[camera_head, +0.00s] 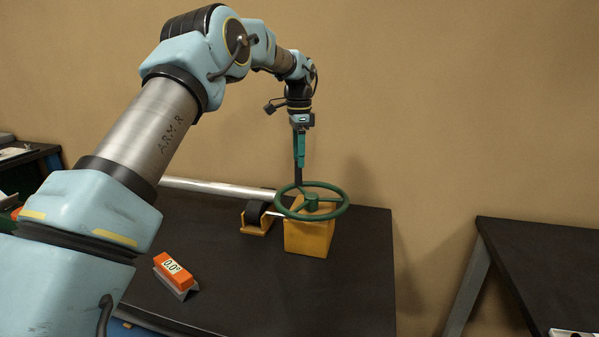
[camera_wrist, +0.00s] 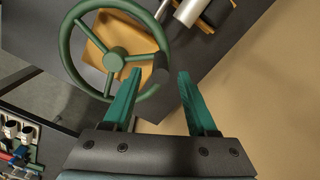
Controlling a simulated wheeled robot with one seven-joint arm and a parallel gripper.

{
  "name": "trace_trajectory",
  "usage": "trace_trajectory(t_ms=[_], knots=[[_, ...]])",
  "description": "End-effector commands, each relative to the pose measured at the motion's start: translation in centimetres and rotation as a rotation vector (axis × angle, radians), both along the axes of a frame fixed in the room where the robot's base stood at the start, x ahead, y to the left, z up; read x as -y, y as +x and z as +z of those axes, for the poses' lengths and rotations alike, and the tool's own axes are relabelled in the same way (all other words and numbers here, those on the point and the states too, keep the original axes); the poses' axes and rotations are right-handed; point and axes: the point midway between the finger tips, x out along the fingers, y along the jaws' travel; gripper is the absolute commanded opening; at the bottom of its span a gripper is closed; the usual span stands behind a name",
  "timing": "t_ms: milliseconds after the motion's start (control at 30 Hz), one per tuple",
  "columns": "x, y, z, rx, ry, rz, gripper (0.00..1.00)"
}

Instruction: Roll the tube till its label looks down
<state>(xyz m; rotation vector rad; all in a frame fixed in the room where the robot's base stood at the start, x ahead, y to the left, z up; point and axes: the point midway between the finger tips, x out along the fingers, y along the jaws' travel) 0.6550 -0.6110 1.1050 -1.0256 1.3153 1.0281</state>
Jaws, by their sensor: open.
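The silver tube (camera_head: 222,188) lies along the back of the dark table; its end also shows in the wrist view (camera_wrist: 187,12). I see no label on it. A green handwheel (camera_head: 336,207) sits flat on a yellow box (camera_head: 308,240), near the tube's right end. A dark upright handle (camera_head: 298,176) stands on the wheel's far rim; it shows in the wrist view too (camera_wrist: 161,67). My gripper (camera_head: 299,164) is open, pointing down at the handle's top. In the wrist view the handle appears between the fingertips (camera_wrist: 160,72); contact cannot be told.
An orange block reading 0.0° (camera_head: 173,266) sits on a grey angled base at the front left. The table's right front is clear. Another dark table (camera_head: 545,255) stands at right.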

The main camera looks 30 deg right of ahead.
Motion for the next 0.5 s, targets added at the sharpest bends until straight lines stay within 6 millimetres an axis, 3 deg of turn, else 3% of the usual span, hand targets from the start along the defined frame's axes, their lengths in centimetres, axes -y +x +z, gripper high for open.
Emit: trace_trajectory(t_ms=[300,500], knots=[[-0.1,0.0,-5.0,-0.002,0.0,0.001,0.58],[-0.1,0.0,-6.2,0.0,-0.001,0.002,0.58]])
